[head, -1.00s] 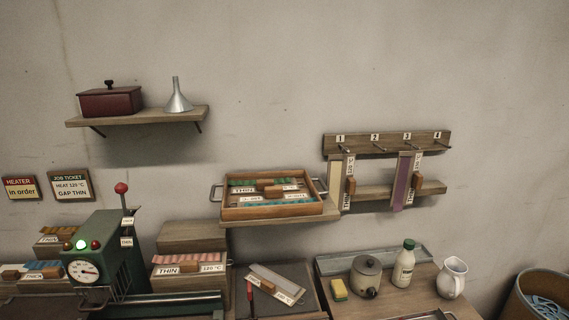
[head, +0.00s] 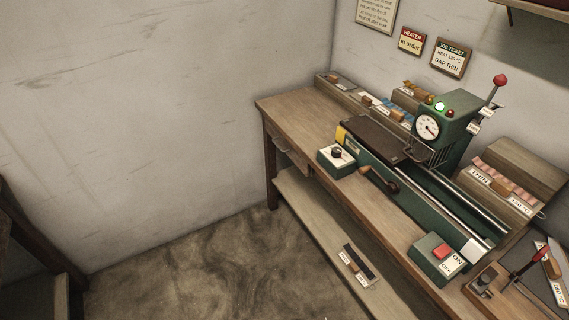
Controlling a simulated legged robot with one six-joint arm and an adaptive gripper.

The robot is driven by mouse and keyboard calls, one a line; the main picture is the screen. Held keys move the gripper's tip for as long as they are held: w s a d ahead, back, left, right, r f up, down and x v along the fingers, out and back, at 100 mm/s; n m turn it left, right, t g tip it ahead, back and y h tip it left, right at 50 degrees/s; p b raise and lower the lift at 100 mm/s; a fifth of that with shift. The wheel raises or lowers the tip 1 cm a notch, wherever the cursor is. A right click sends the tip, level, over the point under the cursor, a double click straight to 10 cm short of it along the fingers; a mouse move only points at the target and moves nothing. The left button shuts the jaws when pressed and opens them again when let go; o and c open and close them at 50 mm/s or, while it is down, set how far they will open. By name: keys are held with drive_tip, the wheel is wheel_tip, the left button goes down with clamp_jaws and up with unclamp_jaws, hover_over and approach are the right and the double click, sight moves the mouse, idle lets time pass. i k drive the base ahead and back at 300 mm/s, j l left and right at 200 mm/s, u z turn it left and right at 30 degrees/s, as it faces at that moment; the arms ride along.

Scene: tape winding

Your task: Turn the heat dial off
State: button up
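A small green box (head: 336,162) with a pale top sits near the front edge of the workbench, left of the machine. My gripper is not in view.
A wooden-handled crank (head: 380,179) sticks out beside the knob box. The floor (head: 215,270) at the left is clear.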

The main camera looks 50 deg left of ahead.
sight(336, 152)
drive_tip(key=u, duration=1.6)
drive_tip(key=i+j, duration=0.15)
drive_tip(key=i, duration=0.3)
drive_tip(key=i+j+z, duration=0.1)
drive_tip(key=i, duration=0.35)
